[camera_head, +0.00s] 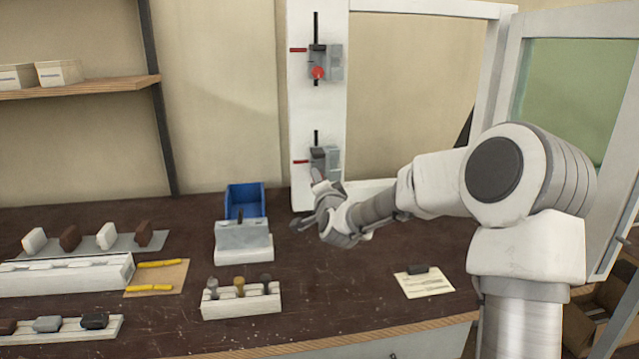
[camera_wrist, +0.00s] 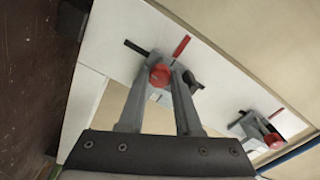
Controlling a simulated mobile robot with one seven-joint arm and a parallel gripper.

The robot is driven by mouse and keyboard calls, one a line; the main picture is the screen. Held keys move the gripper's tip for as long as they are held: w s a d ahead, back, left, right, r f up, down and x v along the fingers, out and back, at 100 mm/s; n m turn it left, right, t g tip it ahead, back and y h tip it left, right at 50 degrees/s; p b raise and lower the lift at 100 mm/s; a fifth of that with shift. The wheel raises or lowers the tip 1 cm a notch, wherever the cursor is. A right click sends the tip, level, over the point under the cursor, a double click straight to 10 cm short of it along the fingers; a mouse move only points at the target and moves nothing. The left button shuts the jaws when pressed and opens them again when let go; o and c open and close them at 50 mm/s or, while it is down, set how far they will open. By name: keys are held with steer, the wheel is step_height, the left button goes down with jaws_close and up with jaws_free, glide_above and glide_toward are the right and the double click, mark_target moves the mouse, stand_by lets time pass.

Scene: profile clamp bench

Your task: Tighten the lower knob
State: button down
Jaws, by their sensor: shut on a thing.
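The lower clamp (camera_head: 325,158) is a grey block on the white upright profile, with a red bar sticking out to its left. Its red lower knob (camera_wrist: 160,76) sits between my fingertips in the wrist view; in the head view my gripper mostly hides it. My gripper (camera_head: 324,190) is shut on this knob, with one finger on each side, and it also shows in the wrist view (camera_wrist: 159,72). The upper clamp (camera_head: 325,62) has a red upper knob (camera_head: 318,73), which also shows at the right of the wrist view (camera_wrist: 273,140).
A blue bin (camera_head: 244,200) and a white holder with several knobbed tools (camera_head: 241,303) stand left of my arm. Racks of small blocks (camera_head: 90,238) lie further left. A note (camera_head: 424,284) lies on the bench at right. A green-paned door (camera_head: 570,90) stands open.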

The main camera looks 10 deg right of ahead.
steer(key=c, duration=0.6)
jaws_free()
steer(key=shift+s, duration=0.15)
steer(key=s+p, duration=0.2)
steer(key=s, duration=1.5)
steer(key=shift+r, duration=0.3)
steer(key=shift+s+a, duration=0.1)
